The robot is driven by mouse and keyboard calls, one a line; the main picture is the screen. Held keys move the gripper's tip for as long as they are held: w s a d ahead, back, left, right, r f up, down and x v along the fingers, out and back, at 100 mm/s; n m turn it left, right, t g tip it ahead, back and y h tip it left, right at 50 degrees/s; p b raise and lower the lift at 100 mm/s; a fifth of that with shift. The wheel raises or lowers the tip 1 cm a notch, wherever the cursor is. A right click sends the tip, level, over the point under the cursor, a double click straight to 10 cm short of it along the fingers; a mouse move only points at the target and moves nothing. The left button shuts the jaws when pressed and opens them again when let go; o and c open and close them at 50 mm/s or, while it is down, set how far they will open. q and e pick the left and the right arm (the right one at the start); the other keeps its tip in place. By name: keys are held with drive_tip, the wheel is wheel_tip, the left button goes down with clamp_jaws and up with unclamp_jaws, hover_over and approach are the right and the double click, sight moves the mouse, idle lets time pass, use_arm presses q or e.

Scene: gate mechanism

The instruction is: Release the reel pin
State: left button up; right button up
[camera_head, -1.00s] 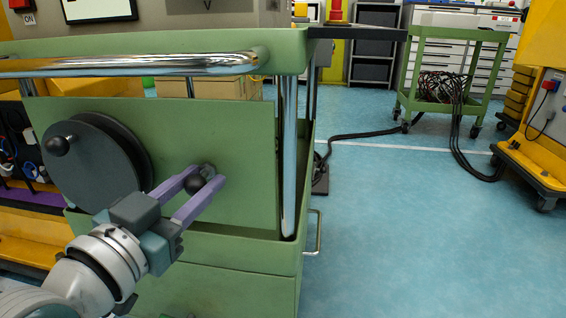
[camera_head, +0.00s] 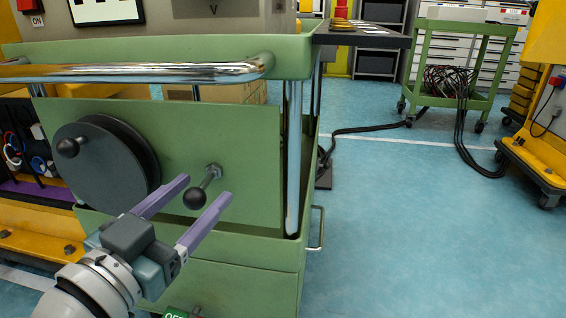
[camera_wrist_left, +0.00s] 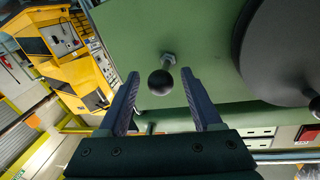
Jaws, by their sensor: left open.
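The reel pin (camera_head: 196,197) has a dark ball knob on a short metal stem and sticks out of the green panel (camera_head: 250,150). The knob appears apart from both fingers. The dark grey reel (camera_head: 105,170) with its own ball handle (camera_head: 67,147) is mounted on the panel left of the pin. My right gripper is not in view.
A chrome rail (camera_head: 150,72) runs along the green cart's top, and a chrome post (camera_head: 293,155) stands right of the panel. A drawer handle (camera_head: 317,230) juts from the cart's right side. Blue floor (camera_head: 430,230) to the right is clear.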

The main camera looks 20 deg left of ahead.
use_arm(q)
drive_tip(key=shift+s+r, duration=0.1)
drive_tip(key=shift+s, duration=0.3)
drive_tip(key=s+p, duration=0.3)
drive_tip(key=s, duration=0.6)
drive_tip(key=shift+d, duration=0.2)
